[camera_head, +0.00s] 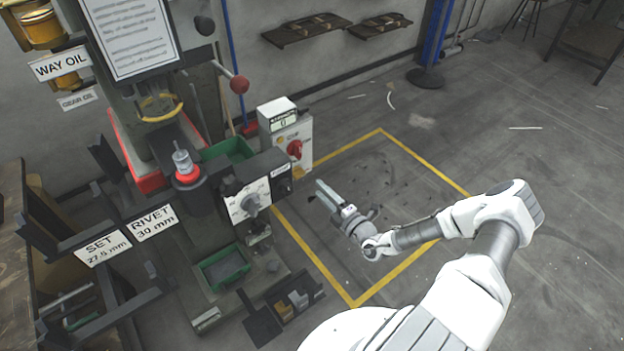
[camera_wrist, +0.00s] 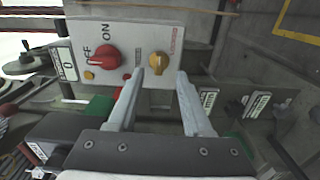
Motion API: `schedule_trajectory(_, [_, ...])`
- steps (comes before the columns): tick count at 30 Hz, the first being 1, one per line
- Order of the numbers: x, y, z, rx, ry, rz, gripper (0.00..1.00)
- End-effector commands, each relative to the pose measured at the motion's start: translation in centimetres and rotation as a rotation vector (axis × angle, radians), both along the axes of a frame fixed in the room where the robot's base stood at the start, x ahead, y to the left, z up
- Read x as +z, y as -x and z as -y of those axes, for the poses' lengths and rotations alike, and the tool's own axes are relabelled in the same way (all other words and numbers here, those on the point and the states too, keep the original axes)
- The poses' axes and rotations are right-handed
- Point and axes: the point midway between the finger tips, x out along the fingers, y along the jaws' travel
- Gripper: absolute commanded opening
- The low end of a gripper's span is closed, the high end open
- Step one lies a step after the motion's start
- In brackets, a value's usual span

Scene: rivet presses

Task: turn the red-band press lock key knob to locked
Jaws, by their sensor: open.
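A brass-coloured key knob (camera_wrist: 158,62) sits on the pale face of a control box (camera_wrist: 135,35), beside a red OFF/ON knob (camera_wrist: 102,57). Small red lettering by the key knob is too blurred to read. My gripper (camera_wrist: 159,78) is open. Its fingertips point towards the box, with the key knob showing between them and nothing held; whether they touch the face I cannot tell. In the head view my gripper (camera_head: 318,191) is beside and below the control box (camera_head: 279,121) with its red knob (camera_head: 295,150). The key knob is hard to make out there.
The press (camera_head: 145,105), with a red ring (camera_head: 187,176), stands left of the box. Green trays (camera_head: 224,268) and small bins are lower down.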

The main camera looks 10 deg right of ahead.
Motion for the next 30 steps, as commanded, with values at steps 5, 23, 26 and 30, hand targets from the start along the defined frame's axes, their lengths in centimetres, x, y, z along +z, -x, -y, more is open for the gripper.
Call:
schedule_trajectory(5, [0.2,4.1,1.8,-0.002,0.0,-0.002,0.5])
schedule_trajectory(23, [0.0,9.2,3.7,0.001,-0.002,-0.001,0.5])
schedule_trajectory(26, [0.0,9.2,3.7,0.001,-0.001,-0.002,0.5])
schedule_trajectory(30, [0.0,9.2,3.7,0.001,-0.001,-0.001,0.5])
